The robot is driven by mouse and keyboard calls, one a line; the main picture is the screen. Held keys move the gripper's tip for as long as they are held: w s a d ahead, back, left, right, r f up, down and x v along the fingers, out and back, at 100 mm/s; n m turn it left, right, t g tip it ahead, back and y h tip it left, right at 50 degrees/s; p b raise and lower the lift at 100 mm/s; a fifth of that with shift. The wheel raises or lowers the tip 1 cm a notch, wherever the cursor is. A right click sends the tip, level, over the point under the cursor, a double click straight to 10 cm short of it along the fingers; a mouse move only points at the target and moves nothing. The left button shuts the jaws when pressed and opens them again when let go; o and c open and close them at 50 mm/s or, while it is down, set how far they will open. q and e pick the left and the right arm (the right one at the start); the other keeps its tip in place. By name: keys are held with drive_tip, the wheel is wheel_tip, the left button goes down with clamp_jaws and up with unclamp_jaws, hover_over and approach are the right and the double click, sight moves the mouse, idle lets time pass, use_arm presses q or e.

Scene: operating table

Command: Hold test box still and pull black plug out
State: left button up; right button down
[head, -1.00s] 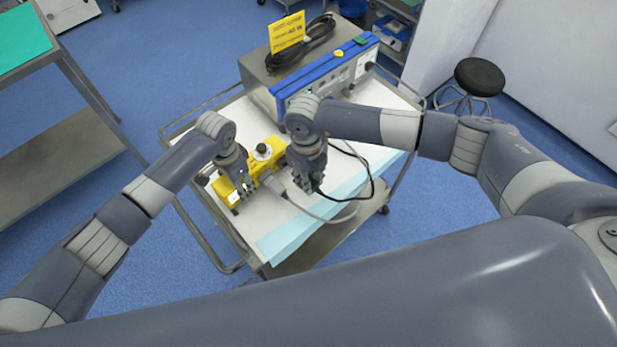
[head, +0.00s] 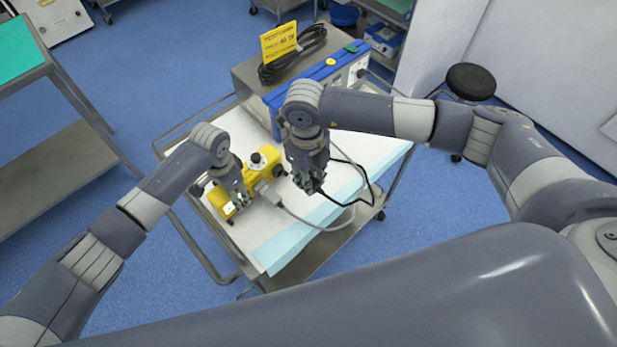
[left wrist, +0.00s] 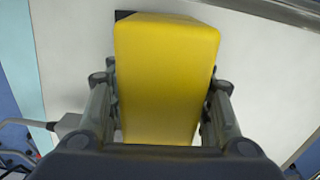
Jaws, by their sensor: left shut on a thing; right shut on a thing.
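The yellow test box (head: 262,164) stands on the cart's white top, with a dark round knob on it. My left gripper (head: 239,203) is shut on the box, which also fills the middle of the left wrist view (left wrist: 166,75) between the fingers. A grey connector (head: 267,194) with a grey cable sits at the box's right side. My right gripper (head: 309,188) is shut, to the right of the box and apart from it. A black cord (head: 352,203) runs to its fingertips; the black plug there is mostly hidden by the fingers.
A blue-fronted device (head: 318,83) stands at the cart's back with a coiled black cable (head: 292,55) and a yellow sign (head: 279,40) on top. A light blue drape (head: 300,240) covers the cart's near edge. A black stool (head: 470,80) stands right.

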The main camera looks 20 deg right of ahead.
use_arm(q)
drive_tip(key=o, duration=1.4)
wheel_tip(320, 180, up, 12)
